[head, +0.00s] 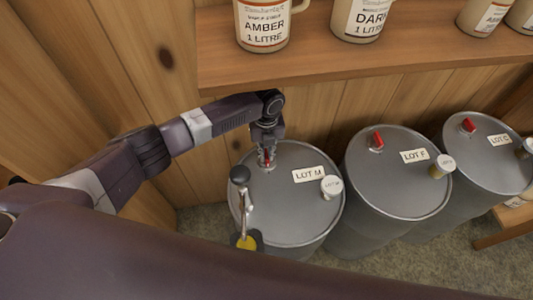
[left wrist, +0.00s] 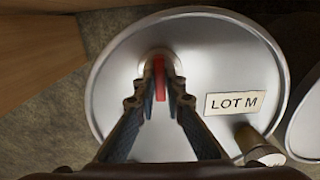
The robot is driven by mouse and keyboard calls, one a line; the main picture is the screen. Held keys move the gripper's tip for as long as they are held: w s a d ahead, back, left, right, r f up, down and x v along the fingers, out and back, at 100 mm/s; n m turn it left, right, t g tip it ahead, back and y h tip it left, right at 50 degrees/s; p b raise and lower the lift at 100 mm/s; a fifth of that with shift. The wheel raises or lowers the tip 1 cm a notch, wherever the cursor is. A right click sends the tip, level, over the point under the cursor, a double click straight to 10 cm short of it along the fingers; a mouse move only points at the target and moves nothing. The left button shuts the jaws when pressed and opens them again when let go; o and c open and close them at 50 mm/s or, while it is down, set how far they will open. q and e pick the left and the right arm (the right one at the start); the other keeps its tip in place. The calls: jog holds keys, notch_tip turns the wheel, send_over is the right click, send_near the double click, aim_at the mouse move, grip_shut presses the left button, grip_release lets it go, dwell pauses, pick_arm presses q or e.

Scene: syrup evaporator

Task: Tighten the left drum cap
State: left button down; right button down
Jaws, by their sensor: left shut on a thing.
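The left drum (head: 290,215) is grey metal with a white "LOT M" label, which also shows in the left wrist view (left wrist: 235,102). Its red cap (left wrist: 160,78) sits near the rim of the lid. My left gripper (head: 265,155) points down over this drum. In the left wrist view my left gripper (left wrist: 160,82) has a finger on each side of the red cap and is shut on it. The fingers and wrist hide most of the cap in the head view. My right gripper is not in view.
A white-topped fitting (head: 332,187) stands on the same lid. A dark-knobbed tool with a yellow end (head: 247,241) is at the drum's left edge. The LOT F drum (head: 395,180) stands to the right, with another drum beyond. A wooden shelf (head: 370,62) with jugs overhangs behind.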

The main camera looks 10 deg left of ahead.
aim_at(266, 155)
pick_arm(q)
jog(key=shift+w, duration=0.1)
jog(key=c, duration=2)
grip_release()
jog(key=shift+r, duration=0.1)
notch_tip(266, 155, up, 7)
jog(key=shift+r, duration=0.2)
